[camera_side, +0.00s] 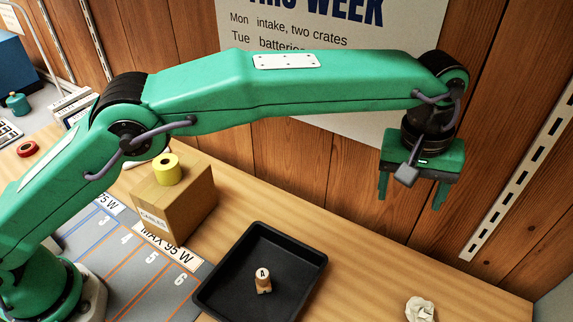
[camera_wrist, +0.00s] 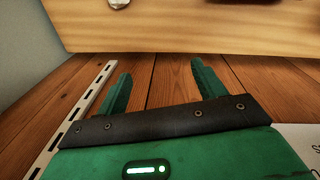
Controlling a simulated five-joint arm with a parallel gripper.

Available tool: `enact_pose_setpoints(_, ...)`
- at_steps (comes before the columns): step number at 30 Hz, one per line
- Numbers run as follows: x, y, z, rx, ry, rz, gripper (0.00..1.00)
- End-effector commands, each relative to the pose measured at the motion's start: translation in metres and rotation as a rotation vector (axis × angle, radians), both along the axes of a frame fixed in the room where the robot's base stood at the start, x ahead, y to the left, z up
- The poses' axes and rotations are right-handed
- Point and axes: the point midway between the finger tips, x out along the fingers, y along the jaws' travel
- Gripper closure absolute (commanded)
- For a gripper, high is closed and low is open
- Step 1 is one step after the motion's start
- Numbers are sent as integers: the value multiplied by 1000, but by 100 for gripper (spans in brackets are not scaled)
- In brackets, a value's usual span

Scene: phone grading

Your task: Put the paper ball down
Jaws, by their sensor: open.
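The crumpled white paper ball (camera_side: 420,309) rests on the wooden table at the lower right of the side view, right of the black tray. My gripper (camera_side: 410,203) is open and empty, high above the table near the back wall. It is above and behind the paper ball and clearly apart from it. In the wrist view my gripper's two fingers (camera_wrist: 160,68) stand wide apart with nothing between them. A small pale thing (camera_wrist: 118,3) is cut off by the top edge there, probably the paper ball.
The table between tray and paper ball is clear.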

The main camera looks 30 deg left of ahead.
Motion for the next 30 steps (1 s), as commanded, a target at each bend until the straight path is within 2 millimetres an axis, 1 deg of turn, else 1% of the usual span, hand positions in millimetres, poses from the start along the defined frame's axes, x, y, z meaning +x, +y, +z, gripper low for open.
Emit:
enact_pose_setpoints(1,6,16,13,-8,-11,0,31)
enact_pose_setpoints(5,16,54,40,-20,-36,-14,31)
enact_pose_setpoints(6,18,66,47,-22,-43,-18,31)
enact_pose_setpoints(10,22,106,69,-31,-71,-31,31)
enact_pose_setpoints(14,20,147,89,-37,-100,-46,31)
enact_pose_setpoints(18,13,190,106,-40,-133,-60,31)
enact_pose_setpoints(23,-2,238,121,-38,-171,-76,31)
enact_pose_setpoints(24,-6,250,123,-37,-180,-79,31)
enact_pose_setpoints(30,-34,305,131,-25,-229,-99,31)
